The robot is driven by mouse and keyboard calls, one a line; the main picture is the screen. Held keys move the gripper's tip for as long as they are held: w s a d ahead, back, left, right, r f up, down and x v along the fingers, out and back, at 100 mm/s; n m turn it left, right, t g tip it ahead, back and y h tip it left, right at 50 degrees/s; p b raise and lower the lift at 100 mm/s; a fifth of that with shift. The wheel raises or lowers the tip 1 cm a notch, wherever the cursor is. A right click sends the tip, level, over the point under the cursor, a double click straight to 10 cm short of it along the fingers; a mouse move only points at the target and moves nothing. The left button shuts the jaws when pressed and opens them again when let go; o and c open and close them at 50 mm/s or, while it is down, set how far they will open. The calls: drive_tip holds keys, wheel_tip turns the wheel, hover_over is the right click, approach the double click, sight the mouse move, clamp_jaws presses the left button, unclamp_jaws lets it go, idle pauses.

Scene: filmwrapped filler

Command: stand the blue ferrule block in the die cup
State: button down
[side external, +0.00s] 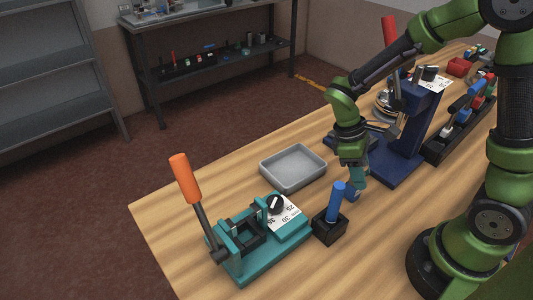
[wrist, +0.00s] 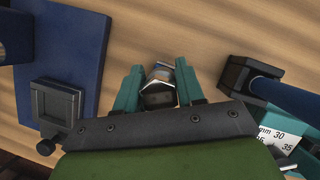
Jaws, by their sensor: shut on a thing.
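My gripper (side external: 356,180) has teal fingers and is shut on a small block, which I take for the blue ferrule block (side external: 352,195). In the wrist view the block (wrist: 160,74) sits between the fingers (wrist: 159,88), with a pale metallic face, a blue side and a dark near end. I cannot tell whether it touches the table. A dark square socket with a side knob, likely the die cup (wrist: 56,104), is on the blue press base (wrist: 88,50), left of my gripper in the wrist view. In the side view my arm largely hides the socket.
A black holder (side external: 329,227) with an upright blue handle (side external: 338,200) stands close to my gripper. A grey tray (side external: 293,168) and a teal lever fixture (side external: 245,250) are to the left. The blue press (side external: 408,150) and a black rack (side external: 450,140) are behind, at right.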

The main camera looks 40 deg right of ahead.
wheel_tip(320, 180, up, 19)
drive_tip(key=w+a+m+t+y, duration=0.1)
drive_tip(key=w+a+m+y, duration=0.2)
drive_tip(key=a+m, duration=0.9)
drive_tip(key=w+a+m+t+y, duration=0.1)
drive_tip(key=w+a+m+y, duration=0.3)
drive_tip(key=a, duration=1.4)
drive_tip(key=shift+m+h, duration=0.6)
drive_tip(key=f, duration=0.1)
drive_tip(key=s+f, duration=0.1)
drive_tip(key=f, duration=0.3)
drive_tip(key=shift+s+d, duration=0.15)
drive_tip(key=shift+d, duration=0.2)
drive_tip(key=shift+f, duration=0.1)
drive_tip(key=shift+f, duration=2.85)
drive_tip(key=shift+f, duration=1.2)
